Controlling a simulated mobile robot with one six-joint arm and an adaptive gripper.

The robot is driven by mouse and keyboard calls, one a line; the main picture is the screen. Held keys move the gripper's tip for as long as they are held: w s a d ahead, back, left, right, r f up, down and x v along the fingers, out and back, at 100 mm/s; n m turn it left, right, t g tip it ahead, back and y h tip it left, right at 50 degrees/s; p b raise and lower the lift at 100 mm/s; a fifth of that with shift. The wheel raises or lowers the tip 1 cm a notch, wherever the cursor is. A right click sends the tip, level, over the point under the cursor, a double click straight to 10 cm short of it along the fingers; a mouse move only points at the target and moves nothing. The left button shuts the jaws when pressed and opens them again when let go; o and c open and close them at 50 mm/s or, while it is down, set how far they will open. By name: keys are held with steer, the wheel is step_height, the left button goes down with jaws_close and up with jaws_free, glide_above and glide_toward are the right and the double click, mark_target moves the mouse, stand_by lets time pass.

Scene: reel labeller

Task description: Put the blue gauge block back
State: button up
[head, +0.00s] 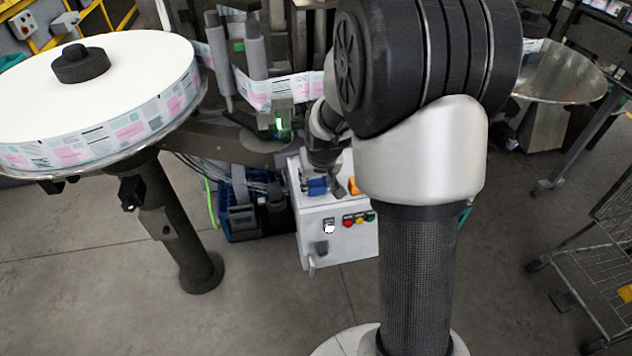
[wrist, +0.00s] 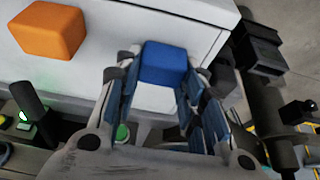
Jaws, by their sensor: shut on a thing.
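The blue gauge block (wrist: 164,63) sits between the fingertips of my gripper (wrist: 162,72) in the wrist view. My gripper is shut on it, one finger on either side. In the head view the blue block (head: 317,187) shows under my gripper (head: 327,182), at the top of the white cabinet (head: 340,239) near its front edge. I cannot tell whether the block touches the cabinet top or is held just above it.
An orange block (wrist: 48,30) lies on the white top, apart from the blue one; it also shows in the head view (head: 354,186). Coloured buttons (head: 359,219) are on the cabinet front. A large label reel (head: 100,100) stands left, a wire cart (head: 600,250) right.

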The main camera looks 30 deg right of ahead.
steer(key=shift+r, duration=0.1)
steer(key=shift+f, duration=0.2)
steer(key=o, duration=1.1)
steer(key=shift+o, duration=0.2)
steer(key=shift+r, duration=0.15)
steer(key=shift+r, duration=0.4)
steer(key=s+a+r+n+p, duration=0.1)
steer(key=s+a+r+p, duration=0.1)
steer(key=s+a+r, duration=0.5)
steer(key=s+a+r+p, duration=0.15)
steer(key=s+r, duration=0.35)
steer(key=r, duration=0.5)
steer(key=s+a+r+n, duration=0.1)
steer(key=s+a, duration=0.2)
steer(key=s, duration=0.4)
steer(key=s+a+r+n+y, duration=0.1)
steer(key=s+a+r, duration=0.1)
steer(key=s, duration=0.5)
steer(key=shift+a+p, duration=0.3)
steer(key=shift+a, duration=0.1)
